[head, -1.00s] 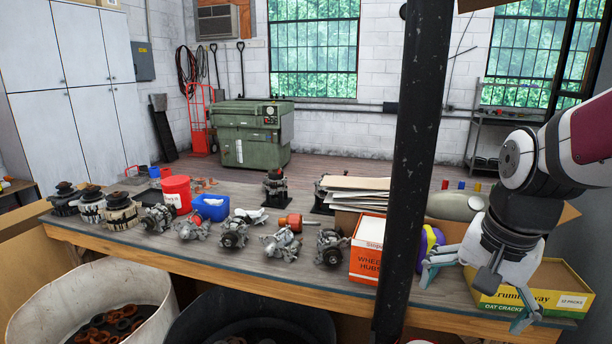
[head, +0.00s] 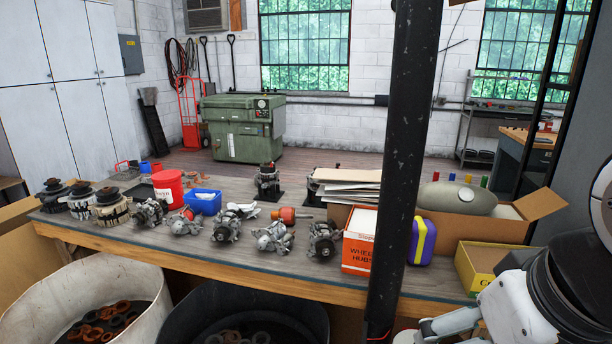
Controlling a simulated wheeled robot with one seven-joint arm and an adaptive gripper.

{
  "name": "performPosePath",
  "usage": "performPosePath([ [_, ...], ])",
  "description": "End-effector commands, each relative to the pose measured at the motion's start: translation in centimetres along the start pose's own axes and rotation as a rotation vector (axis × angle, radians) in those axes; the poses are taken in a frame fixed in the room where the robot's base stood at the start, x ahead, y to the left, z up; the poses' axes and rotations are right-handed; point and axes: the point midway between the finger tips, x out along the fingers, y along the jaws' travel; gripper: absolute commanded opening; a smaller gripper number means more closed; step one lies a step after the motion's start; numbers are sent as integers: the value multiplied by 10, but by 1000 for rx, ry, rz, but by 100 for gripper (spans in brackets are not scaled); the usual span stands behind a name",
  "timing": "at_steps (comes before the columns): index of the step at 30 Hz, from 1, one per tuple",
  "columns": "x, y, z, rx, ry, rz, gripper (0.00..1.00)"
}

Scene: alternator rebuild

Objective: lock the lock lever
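I cannot make out a lock lever anywhere in the head view. My gripper (head: 450,324) is at the bottom right, in front of the bench's near edge. Only part of it shows: a grey finger points left, and the rest is cut off by the lower picture edge. I cannot tell how far its fingers are apart. No object shows in the visible part.
A wooden bench (head: 280,285) carries several alternators (head: 226,226), a red bucket (head: 168,186), a blue container (head: 204,204), a wheel hubs box (head: 358,243) and a yellow box (head: 484,262). A dark post (head: 400,150) stands before it. Open bins (head: 70,278) stand below.

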Motion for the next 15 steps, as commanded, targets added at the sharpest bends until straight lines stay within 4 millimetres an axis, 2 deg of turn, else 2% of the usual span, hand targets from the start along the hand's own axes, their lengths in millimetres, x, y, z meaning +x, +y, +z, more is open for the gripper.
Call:
performPosePath([
  [1, 2, 1, -2, 4, -4, 1, 71],
  [5, 13, 5, -13, 21, -26, 6, 41],
  [10, 43, 19, -41, 69, -86, 18, 3],
  [11, 50, 22, -47, 79, -98, 21, 0],
  [15, 81, 38, -72, 125, -153, 30, 0],
])
